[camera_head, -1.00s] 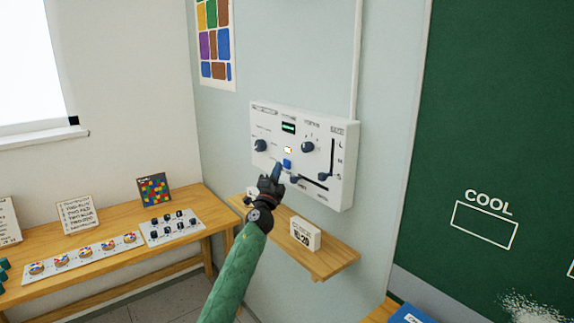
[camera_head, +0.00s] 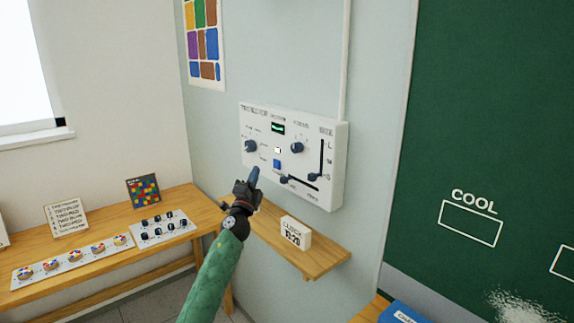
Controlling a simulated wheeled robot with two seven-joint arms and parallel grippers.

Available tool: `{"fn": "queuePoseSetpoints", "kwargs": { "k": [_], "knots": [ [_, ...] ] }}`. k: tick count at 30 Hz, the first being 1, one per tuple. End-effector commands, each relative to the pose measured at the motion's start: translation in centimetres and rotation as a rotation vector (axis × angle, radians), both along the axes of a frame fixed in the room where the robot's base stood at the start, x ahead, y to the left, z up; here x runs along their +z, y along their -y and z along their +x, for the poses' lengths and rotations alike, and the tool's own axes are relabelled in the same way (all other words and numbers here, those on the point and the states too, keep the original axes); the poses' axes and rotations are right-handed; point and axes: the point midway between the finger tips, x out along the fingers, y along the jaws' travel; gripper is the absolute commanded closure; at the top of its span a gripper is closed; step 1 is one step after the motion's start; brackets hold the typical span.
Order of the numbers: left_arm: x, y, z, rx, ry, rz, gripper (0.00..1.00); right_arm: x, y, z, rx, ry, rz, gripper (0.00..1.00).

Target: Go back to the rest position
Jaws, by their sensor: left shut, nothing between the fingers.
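A white control panel (camera_head: 310,153) is mounted on the wall, with round dark knobs, a small green display (camera_head: 278,128), a blue button (camera_head: 277,164) and two slider slots. My left gripper (camera_head: 253,176) is shut and empty. Its tip shows in front of the panel's lower left edge, left of and slightly below the blue button, apart from it in the picture. The green-sleeved left arm comes up from the bottom. My right gripper is not in view.
A small wooden shelf (camera_head: 318,262) below the panel carries a white block-shaped sign (camera_head: 295,232). A wooden table (camera_head: 205,212) at left holds a knob board (camera_head: 160,230) and cards. A green chalkboard (camera_head: 490,130) is at right. A blue item (camera_head: 400,312) lies at the bottom.

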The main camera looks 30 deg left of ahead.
Motion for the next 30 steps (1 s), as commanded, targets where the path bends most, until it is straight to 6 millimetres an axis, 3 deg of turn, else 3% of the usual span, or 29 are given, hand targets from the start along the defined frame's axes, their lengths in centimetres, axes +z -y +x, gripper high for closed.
{"fn": "queuePoseSetpoints", "kwargs": {
  "k": [7,11,20,26,30],
  "knots": [
    [-0.3,0.1,-0.1,0.000,-0.003,-0.009,1.00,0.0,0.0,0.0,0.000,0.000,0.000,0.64],
    [-2.5,1.0,-1.2,0.001,-0.023,-0.082,1.00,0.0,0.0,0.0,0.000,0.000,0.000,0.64],
    [-14.5,5.6,-8.0,0.039,-0.195,-0.498,1.00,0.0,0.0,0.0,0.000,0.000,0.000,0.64],
    [-23.3,9.9,-14.4,0.091,-0.387,-0.784,1.00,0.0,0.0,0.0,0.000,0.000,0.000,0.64],
    [-28.9,13.5,-19.9,0.135,-0.549,-0.970,1.00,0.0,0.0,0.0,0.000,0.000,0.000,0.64]
  ]
}}
